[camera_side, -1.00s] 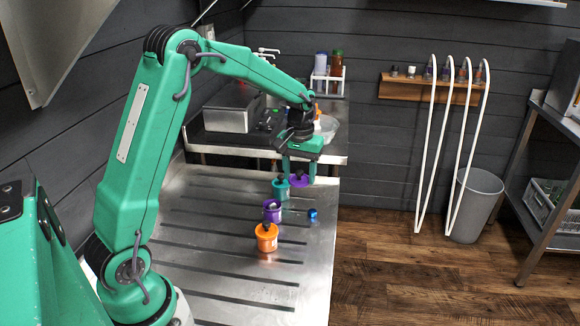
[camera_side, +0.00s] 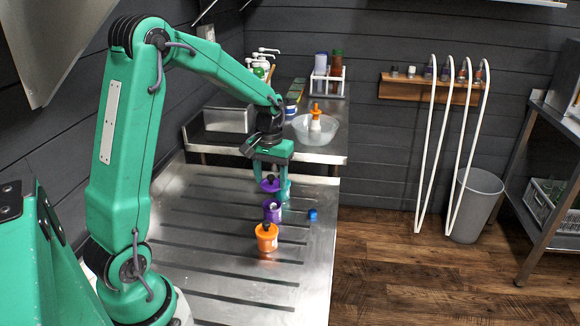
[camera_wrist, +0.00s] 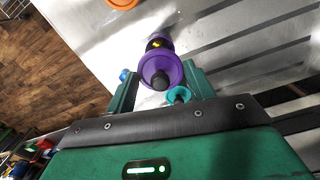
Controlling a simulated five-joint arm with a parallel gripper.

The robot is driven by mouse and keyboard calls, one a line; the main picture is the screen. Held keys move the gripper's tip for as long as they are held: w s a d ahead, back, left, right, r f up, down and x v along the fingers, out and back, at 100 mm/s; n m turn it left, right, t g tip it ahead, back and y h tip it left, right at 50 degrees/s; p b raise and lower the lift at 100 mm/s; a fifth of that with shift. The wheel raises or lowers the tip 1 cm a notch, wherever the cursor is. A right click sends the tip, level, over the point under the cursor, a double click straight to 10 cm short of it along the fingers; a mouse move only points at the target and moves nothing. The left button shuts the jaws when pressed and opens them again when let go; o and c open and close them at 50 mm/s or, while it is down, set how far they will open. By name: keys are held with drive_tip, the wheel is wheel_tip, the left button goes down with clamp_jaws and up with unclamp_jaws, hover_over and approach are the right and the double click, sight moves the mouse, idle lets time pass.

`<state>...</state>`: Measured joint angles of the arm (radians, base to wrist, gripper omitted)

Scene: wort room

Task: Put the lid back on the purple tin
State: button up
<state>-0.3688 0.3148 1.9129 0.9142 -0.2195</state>
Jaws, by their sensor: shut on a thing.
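My gripper (camera_side: 270,181) points down and is shut on a purple lid (camera_side: 270,185) with a black knob. In the wrist view the lid (camera_wrist: 161,74) sits between the two fingers (camera_wrist: 160,82). The purple tin (camera_side: 272,214) stands on the steel worktop, nearer the side camera than the lid, and the lid is held above and behind it. In the wrist view the tin (camera_wrist: 158,44) shows just beyond the lid, partly hidden by it. What is inside the tin is too small to tell.
A teal tin (camera_side: 286,192) with a knobbed lid stands close behind the lid, partly hidden by a finger. An orange tin (camera_side: 266,241) stands in front of the purple tin. A small blue cap (camera_side: 312,214) lies to the right. The ribbed worktop (camera_side: 205,235) is clear at left.

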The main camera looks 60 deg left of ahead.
drive_tip(key=shift+f, duration=2.8)
drive_tip(key=shift+f, duration=0.2)
idle(0.5)
drive_tip(key=o, duration=1.5)
drive_tip(key=shift+r, duration=0.2)
drive_tip(key=shift+r, duration=3.35)
drive_tip(key=shift+c, duration=0.4)
clamp_jaws()
